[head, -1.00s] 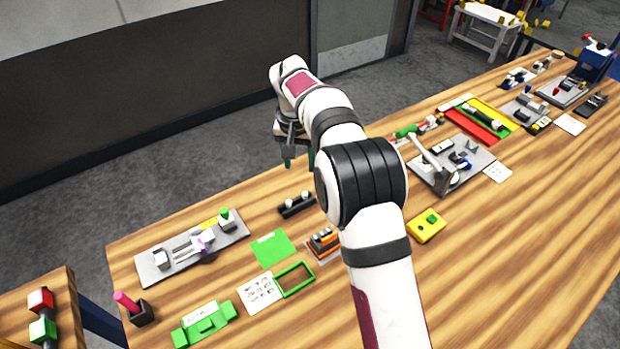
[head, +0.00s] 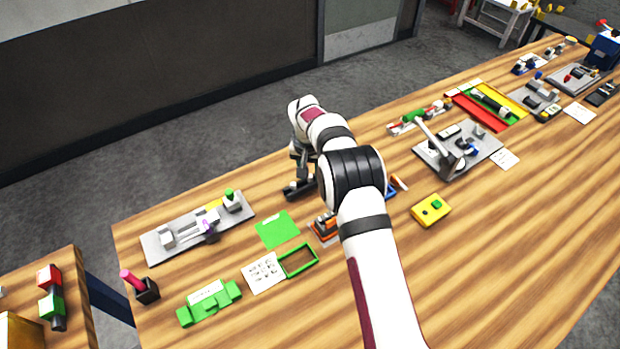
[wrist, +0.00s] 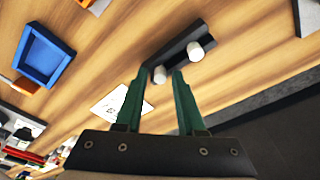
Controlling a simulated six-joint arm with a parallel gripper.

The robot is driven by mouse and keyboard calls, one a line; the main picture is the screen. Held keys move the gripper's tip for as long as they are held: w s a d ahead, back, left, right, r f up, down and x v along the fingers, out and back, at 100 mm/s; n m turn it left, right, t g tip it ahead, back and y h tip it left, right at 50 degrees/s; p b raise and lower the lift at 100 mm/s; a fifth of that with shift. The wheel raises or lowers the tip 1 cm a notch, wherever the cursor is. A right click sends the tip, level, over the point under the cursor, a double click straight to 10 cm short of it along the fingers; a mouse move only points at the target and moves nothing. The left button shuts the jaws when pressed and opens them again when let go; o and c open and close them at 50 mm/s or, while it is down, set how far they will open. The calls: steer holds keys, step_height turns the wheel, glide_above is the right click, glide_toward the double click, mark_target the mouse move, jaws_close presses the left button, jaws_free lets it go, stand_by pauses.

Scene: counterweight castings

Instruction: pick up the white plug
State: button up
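A black block with two white plugs standing in it shows in the wrist view: the block (wrist: 177,52), one white plug (wrist: 194,52) at its right and another white plug (wrist: 160,75) nearer its left end. In the head view the black block (head: 297,190) lies partly behind my arm, and its plugs are hidden or too small to tell. My gripper (wrist: 159,76) is open, its two green fingers apart, with the left plug appearing between the fingertips. I cannot tell whether the tips are level with it. In the head view my gripper (head: 301,172) is just above the block.
A green sheet (head: 277,230) and an orange-and-black stacked part (head: 325,227) lie in front of the block. A grey plate with fixtures (head: 155,252) is to the left. A blue tray (wrist: 43,54) and a white card (wrist: 118,104) show in the wrist view.

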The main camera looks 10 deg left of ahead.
mark_target(310, 176)
jaws_close()
steer(key=shift+r, duration=0.5)
step_height(310, 176, up, 3)
steer(key=shift+f, duration=0.1)
steer(key=s+d+r, duration=0.1)
steer(key=d+r, duration=0.6)
steer(key=d, duration=0.4)
steer(key=s+a+f+n+y, duration=0.1)
steer(key=s+a+n, duration=0.3)
steer(key=s+n, duration=0.5)
steer(key=s, duration=0.3)
steer(key=shift+a+g, duration=0.3)
steer(key=shift+a, duration=0.1)
